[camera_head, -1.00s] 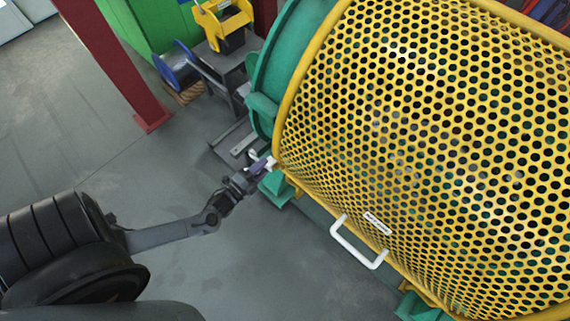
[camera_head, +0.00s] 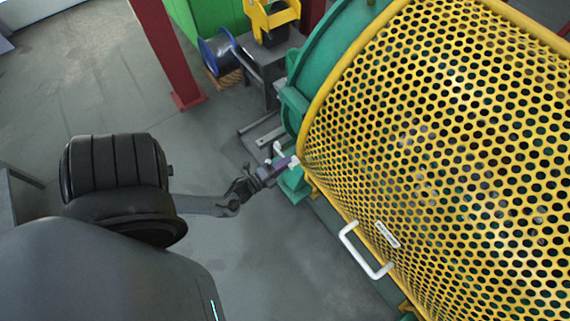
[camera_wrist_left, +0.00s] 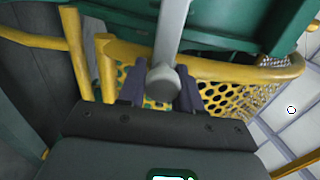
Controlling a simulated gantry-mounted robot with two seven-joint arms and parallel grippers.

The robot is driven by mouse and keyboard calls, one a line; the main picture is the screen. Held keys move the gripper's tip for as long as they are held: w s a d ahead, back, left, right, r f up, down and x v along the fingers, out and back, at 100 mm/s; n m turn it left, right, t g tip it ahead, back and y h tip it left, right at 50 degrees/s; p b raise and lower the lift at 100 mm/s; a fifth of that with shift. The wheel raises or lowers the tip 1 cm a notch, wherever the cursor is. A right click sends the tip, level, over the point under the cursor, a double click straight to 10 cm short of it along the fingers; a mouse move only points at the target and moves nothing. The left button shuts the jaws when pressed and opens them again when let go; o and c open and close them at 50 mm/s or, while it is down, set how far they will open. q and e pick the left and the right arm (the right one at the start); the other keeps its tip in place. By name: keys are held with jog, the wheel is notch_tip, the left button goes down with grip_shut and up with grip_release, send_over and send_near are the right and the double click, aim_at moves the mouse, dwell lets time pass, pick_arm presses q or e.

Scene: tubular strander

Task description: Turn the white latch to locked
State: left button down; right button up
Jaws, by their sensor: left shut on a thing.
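The white latch (camera_head: 279,149) is at the lower left corner of the yellow perforated guard (camera_head: 430,130), beside the green machine frame. My left gripper (camera_head: 284,163) reaches it from the left and is shut on it. In the left wrist view the latch (camera_wrist_left: 170,38) is a pale bar coming down from the top, with a rounded knob end between the two dark fingers of my left gripper (camera_wrist_left: 163,90). The latch's pivot is hard to make out. My right gripper is not in view.
A white handle (camera_head: 362,252) sticks out from the guard's lower edge. A red post (camera_head: 168,50), a blue spool (camera_head: 218,52) and a yellow bracket (camera_head: 272,18) stand at the back. The grey floor left of the guard is mostly clear.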

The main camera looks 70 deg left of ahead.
pick_arm(q)
jog(key=c, duration=0.8)
grip_release()
jog(key=shift+f, duration=0.1)
jog(key=shift+c, duration=0.2)
jog(key=p+v, duration=0.1)
jog(key=v, duration=0.9)
jog(key=shift+s, duration=0.4)
